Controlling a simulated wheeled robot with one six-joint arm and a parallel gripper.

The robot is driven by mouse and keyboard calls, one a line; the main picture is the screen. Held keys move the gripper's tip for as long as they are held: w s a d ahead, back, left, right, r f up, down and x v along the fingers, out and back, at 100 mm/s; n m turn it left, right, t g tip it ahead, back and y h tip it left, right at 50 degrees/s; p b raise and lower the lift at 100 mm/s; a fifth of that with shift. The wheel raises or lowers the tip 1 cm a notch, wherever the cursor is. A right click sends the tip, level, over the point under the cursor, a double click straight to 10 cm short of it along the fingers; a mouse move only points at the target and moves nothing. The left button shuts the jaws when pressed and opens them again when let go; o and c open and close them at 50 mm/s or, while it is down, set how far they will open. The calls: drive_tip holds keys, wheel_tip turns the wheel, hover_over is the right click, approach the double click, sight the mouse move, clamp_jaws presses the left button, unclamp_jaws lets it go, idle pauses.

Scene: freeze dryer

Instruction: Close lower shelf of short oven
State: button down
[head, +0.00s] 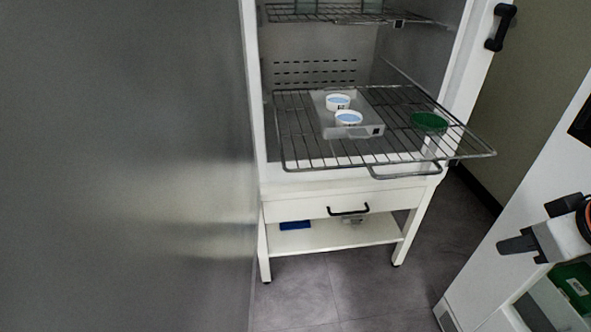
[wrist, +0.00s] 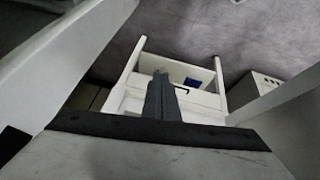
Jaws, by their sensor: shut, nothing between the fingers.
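The short oven (head: 310,72) stands open on a white stand in the head view. Its lower shelf (head: 455,152), a wire rack, sticks out of the front of the chamber. A clear tray (head: 365,132) with two small white cups (head: 348,118) of blue content lies on it, with a round green object (head: 429,121) to the right. My gripper (head: 507,246) is shut and empty, at the lower right, apart from the shelf. In the wrist view my gripper (wrist: 160,80) points toward the white stand; the shelf cannot be made out there.
An upper wire shelf (head: 345,17) sits inside the oven. The stand has a drawer (head: 320,205) with a black handle and a blue item (head: 295,225) below. A grey metal panel (head: 120,160) fills the left. Grey floor (head: 370,285) is clear before the stand.

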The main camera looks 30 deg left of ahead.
drive_tip(key=a+r+n+y, duration=0.2)
drive_tip(key=a+r+n, duration=0.3)
drive_tip(key=a, duration=0.5)
drive_tip(key=n+g+y, duration=0.3)
drive_tip(key=n, duration=0.8)
approach(295, 171)
drive_tip(key=s+d+r, duration=0.2)
drive_tip(key=s+d, duration=0.1)
drive_tip(key=s, duration=0.3)
drive_tip(key=shift+w+a+f, duration=0.85)
drive_tip(key=shift+a+f, duration=0.45)
drive_tip(key=shift+w+a+f, duration=0.85)
drive_tip(key=shift+a+f, duration=0.45)
drive_tip(key=shift+w+a+f, duration=0.85)
drive_tip(key=shift+a+f, duration=0.4)
drive_tip(key=shift+a, duration=0.05)
